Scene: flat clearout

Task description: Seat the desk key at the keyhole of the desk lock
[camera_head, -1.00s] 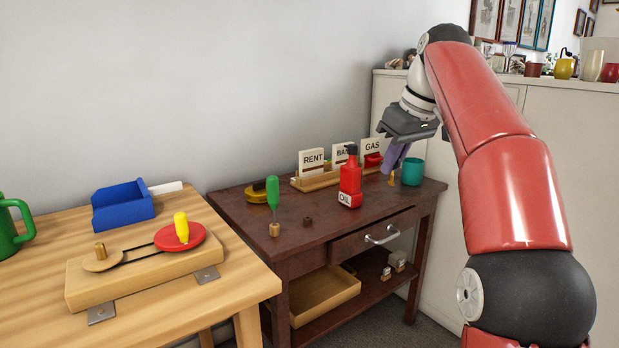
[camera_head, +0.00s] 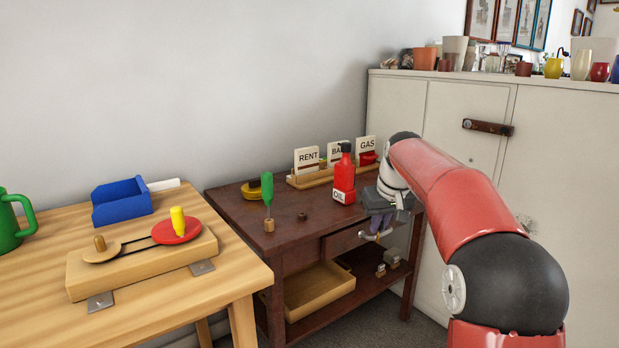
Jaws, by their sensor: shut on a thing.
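My gripper (camera_head: 379,208) is in front of the dark wooden desk's drawer, at the right end, pointing down. It is shut on the desk key (camera_head: 377,222), whose purple handle shows only as a small patch below the jaws. The brass end is too small to make out clearly. The drawer front (camera_head: 342,242) is partly covered by my gripper and arm. The drawer's metal handle (camera_head: 378,236) shows just below the key; I cannot tell whether they touch. The desk lock and its keyhole cannot be made out.
A red oil bottle (camera_head: 344,182) stands on the desk close behind my gripper. A green-handled tool (camera_head: 267,190) stands further left, and a card rack (camera_head: 312,179) is at the back. An open tray (camera_head: 318,289) sits on the lower shelf. A pale cabinet (camera_head: 450,120) is behind my arm.

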